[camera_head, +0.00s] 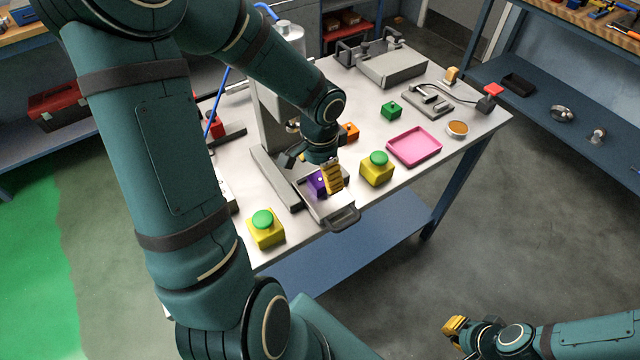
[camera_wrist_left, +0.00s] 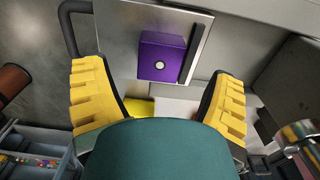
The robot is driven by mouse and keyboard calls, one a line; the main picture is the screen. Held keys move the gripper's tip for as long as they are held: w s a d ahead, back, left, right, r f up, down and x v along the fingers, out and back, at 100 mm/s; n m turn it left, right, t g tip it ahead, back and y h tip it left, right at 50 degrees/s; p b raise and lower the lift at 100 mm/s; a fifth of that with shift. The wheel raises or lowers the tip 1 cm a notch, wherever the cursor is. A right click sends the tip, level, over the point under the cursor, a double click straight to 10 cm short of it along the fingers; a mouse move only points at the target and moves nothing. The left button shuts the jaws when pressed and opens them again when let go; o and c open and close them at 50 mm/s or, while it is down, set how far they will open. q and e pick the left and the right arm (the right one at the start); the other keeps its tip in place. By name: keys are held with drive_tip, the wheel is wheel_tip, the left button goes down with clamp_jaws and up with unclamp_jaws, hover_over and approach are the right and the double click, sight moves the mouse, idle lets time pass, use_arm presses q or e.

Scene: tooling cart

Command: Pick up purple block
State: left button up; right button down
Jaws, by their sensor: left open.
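The purple block (camera_head: 316,183) sits on a flat metal plate (camera_head: 335,208) with a dark handle, at the front of the grey press-like machine. My left gripper (camera_head: 328,176) is over the plate and partly covers the block in the head view. In the left wrist view, the purple block (camera_wrist_left: 163,56), with a pale dot on top, lies ahead between the spread yellow fingers of my left gripper (camera_wrist_left: 155,70). The fingers are open and no contact with the block shows. My right gripper (camera_head: 455,328) is low at the bottom right, away from the table; its opening is unclear.
Yellow boxes with green buttons stand on both sides of the plate, one right (camera_head: 377,169) and one left (camera_head: 266,228). A pink tray (camera_head: 414,146), a green block (camera_head: 391,110) and an orange block (camera_head: 350,131) are further right and back. A dark raised bar (camera_wrist_left: 192,53) runs beside the block.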

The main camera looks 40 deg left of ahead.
sight(320, 179)
use_arm(q)
wheel_tip(320, 179, down, 3)
drive_tip(key=shift+f+b, duration=0.15)
drive_tip(key=shift+b, duration=0.2)
drive_tip(key=c, duration=1.4)
